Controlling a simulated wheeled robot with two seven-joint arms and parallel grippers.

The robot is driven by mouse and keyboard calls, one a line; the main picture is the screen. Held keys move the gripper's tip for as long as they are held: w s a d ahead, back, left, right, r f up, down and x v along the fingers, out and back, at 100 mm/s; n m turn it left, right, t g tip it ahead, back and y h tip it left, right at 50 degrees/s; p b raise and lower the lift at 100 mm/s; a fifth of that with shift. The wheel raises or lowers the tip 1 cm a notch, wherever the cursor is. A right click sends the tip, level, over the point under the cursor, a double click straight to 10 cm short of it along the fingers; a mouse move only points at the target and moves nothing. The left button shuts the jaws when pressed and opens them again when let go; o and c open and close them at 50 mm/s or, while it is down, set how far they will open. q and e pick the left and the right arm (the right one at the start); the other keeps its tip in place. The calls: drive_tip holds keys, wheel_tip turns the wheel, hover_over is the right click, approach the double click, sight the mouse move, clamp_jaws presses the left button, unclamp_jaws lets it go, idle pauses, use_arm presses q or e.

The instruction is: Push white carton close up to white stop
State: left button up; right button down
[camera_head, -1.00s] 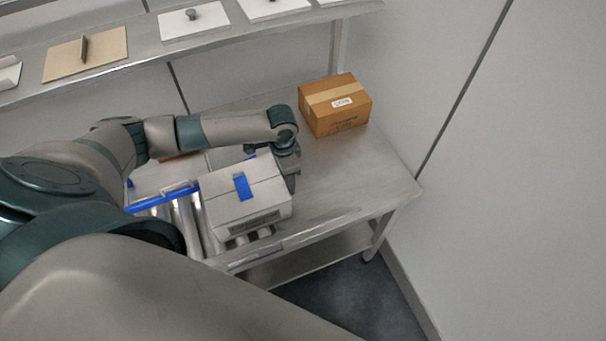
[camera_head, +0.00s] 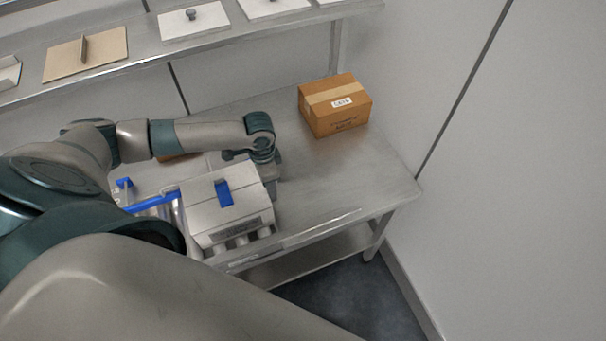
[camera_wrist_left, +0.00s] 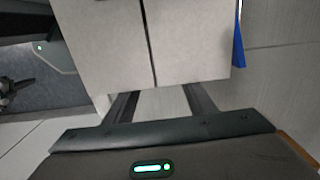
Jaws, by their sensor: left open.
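The white carton (camera_head: 235,207), with blue tape over its top seam and a printed label on its front, sits upright on the rollers at the table's front. My left gripper (camera_head: 268,182) is low at its right side, close against it; contact is not clear. In the left wrist view the carton (camera_wrist_left: 150,40) fills the upper middle, and the left gripper's two fingers (camera_wrist_left: 160,100) stand apart with nothing between them, their tips hidden by the carton. I cannot make out the white stop; my arm covers the area left of the carton. My right gripper is not in view.
A brown taped box (camera_head: 336,108) stands at the table's back right. A blue rail (camera_head: 150,202) runs beside the rollers left of the carton. A shelf (camera_head: 140,55) with several panels spans the back. The steel table (camera_head: 325,180) right of the carton is clear.

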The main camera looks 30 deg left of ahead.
sight(251, 184)
use_arm(q)
drive_tip(key=shift+s+a, duration=0.7)
drive_tip(key=shift+s, duration=0.2)
drive_tip(key=shift+s+a, duration=0.7)
drive_tip(key=shift+s, duration=0.2)
drive_tip(key=shift+s+a, duration=1.05)
drive_tip(key=shift+s, duration=0.25)
drive_tip(key=shift+s+a, duration=1)
drive_tip(key=shift+s, duration=0.3)
drive_tip(key=shift+s+a, duration=1.05)
drive_tip(key=shift+s, duration=0.25)
drive_tip(key=shift+s+a, duration=1.05)
drive_tip(key=shift+s, duration=0.25)
drive_tip(key=shift+s+a, duration=1)
drive_tip(key=shift+s, duration=0.35)
drive_tip(key=shift+s+a, duration=1.05)
drive_tip(key=shift+s, duration=0.25)
drive_tip(key=shift+s+a, duration=0.85)
drive_tip(key=shift+s, duration=0.25)
drive_tip(key=shift+s+a, duration=0.9)
drive_tip(key=shift+s, duration=0.25)
drive_tip(key=shift+s+a, duration=0.85)
drive_tip(key=shift+s, duration=0.25)
drive_tip(key=shift+w+d, duration=0.65)
drive_tip(key=shift+w, duration=0.2)
drive_tip(key=shift+r, duration=0.1)
